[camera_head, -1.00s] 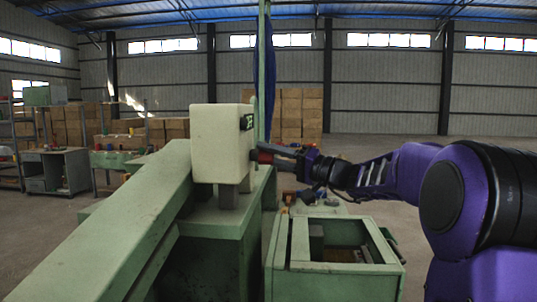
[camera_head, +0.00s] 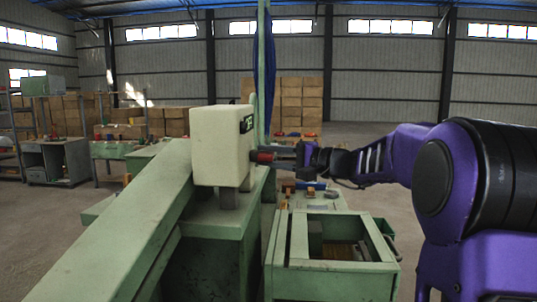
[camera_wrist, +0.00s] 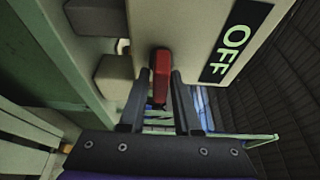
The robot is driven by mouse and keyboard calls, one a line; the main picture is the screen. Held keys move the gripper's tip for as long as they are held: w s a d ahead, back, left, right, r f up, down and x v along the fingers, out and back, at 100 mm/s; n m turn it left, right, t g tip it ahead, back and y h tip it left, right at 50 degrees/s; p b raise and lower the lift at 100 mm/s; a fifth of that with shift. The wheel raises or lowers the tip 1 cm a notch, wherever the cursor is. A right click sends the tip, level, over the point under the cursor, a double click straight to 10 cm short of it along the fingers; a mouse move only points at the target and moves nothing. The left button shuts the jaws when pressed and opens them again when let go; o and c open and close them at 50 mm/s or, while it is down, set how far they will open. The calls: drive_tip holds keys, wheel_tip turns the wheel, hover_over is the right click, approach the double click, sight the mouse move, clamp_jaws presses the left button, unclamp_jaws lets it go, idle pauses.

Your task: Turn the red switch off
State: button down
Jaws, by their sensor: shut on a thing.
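The red switch (camera_wrist: 161,72) sticks out of the pale control box (camera_head: 222,145). In the head view the switch (camera_head: 264,157) shows as a small red piece on the box's right side. In the wrist view my gripper (camera_wrist: 158,98) has one finger on each side of the red lever and is shut on it. A black label reading OFF (camera_wrist: 235,40) is on the box face, to the right of the lever. In the head view my gripper (camera_head: 284,158) reaches the box from the right. The lever's far end is partly hidden in the head view.
A green machine beam (camera_head: 115,235) slopes below the box. A green open-topped frame (camera_head: 330,267) stands right of it, below my arm. A green post (camera_head: 261,60) rises behind the box. Shelves with cartons and a desk stand at the back left.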

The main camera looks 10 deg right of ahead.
drive_tip(key=shift+a+f, duration=0.15)
drive_tip(key=shift+f, duration=0.1)
drive_tip(key=c, duration=0.8)
unclamp_jaws()
drive_tip(key=shift+s+r, duration=0.1)
drive_tip(key=shift+r, duration=0.05)
drive_tip(key=shift+s+d, duration=0.2)
drive_tip(key=shift+d, duration=0.15)
drive_tip(key=b+v, duration=0.1)
drive_tip(key=v, duration=1.5)
drive_tip(key=shift+s+d, duration=0.2)
drive_tip(key=shift+d, duration=0.05)
